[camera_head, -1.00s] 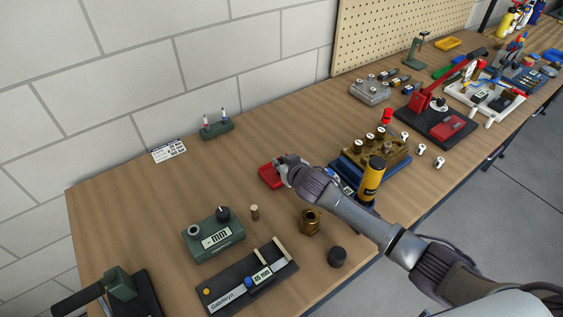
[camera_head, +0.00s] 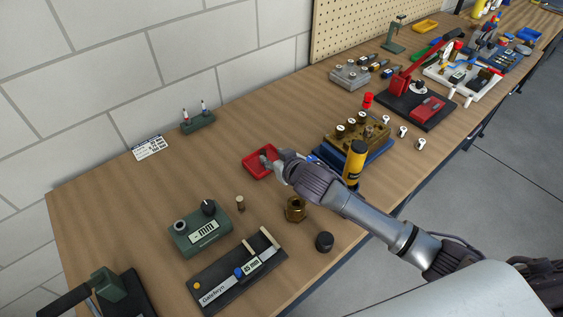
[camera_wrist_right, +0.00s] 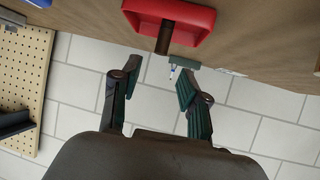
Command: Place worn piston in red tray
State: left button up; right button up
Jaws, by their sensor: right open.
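The red tray (camera_head: 254,166) lies on the bench near the wall, partly covered by my right gripper (camera_head: 268,162) in the head view. In the right wrist view the red tray (camera_wrist_right: 190,14) is at the top. A dark brown cylinder (camera_wrist_right: 162,42), which looks like the worn piston, shows at the tray and seems to stand in it, its end overlapping the rim. My right gripper (camera_wrist_right: 155,80) is open, its two fingers apart with nothing between them. The cylinder is beyond the fingertips and apart from them. My left gripper is not in view.
A green gauge (camera_head: 200,233), a small brown cylinder (camera_head: 240,203), a brass nut (camera_head: 295,209) and a black knob (camera_head: 324,242) stand nearby. A brass block on a blue base (camera_head: 372,158) and a yellow bottle (camera_head: 354,163) stand to the right. Bench between tray and wall is clear.

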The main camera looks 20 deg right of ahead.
jog(key=v, duration=0.5)
dwell(0.5)
